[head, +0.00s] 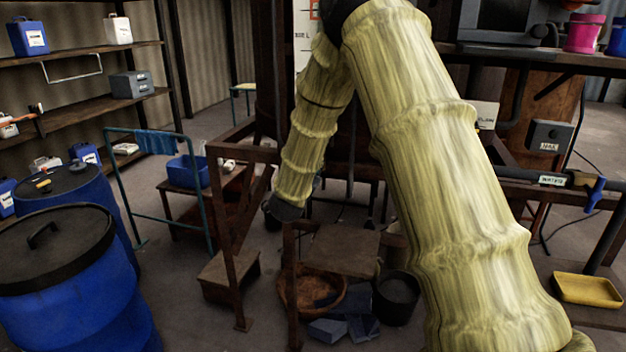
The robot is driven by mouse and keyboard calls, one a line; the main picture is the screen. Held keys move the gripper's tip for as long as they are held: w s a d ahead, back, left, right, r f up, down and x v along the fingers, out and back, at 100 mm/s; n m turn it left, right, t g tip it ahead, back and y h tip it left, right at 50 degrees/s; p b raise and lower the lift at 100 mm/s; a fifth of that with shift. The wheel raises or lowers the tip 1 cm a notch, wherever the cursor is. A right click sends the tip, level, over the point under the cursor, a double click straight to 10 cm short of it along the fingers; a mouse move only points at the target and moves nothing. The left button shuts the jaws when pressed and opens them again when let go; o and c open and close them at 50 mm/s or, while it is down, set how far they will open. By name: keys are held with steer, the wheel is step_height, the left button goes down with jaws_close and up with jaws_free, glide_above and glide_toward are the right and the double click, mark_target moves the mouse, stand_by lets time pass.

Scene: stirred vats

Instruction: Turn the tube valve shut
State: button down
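The tube valve (595,194) is at the right edge of the head view, with a blue lever handle on a dark horizontal tube (525,175). The handle slants steeply across the line of the tube. A small pale label (552,180), which seems to read "WATER", sits on the tube just left of the valve. My arm, in a yellowish sleeve, rises through the middle and folds down to the left. My gripper (286,209) seems to be the dark end of the arm, left of centre and far from the valve. Its fingers cannot be made out.
A yellow tray (586,289) lies below the valve. A grey switch box (549,136) is above the tube. Dark wooden framing, a dark bucket (397,297) and a round basket (312,290) crowd the middle. Blue drums (75,285) stand at left. Floor shows between drums and framing.

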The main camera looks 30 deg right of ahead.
steer(key=shift+s+d+f+m+b, duration=0.1)
steer(key=shift+f+m+b, duration=0.1)
steer(key=shift+m+b, duration=3.4)
steer(key=shift+f+m+b, duration=0.15)
steer(key=shift+m+b, duration=2.35)
steer(key=shift+b, duration=2.2)
steer(key=c, duration=1.5)
jaws_free()
steer(key=shift+r, duration=0.1)
steer(key=shift+o, duration=0.2)
steer(key=v, duration=1.2)
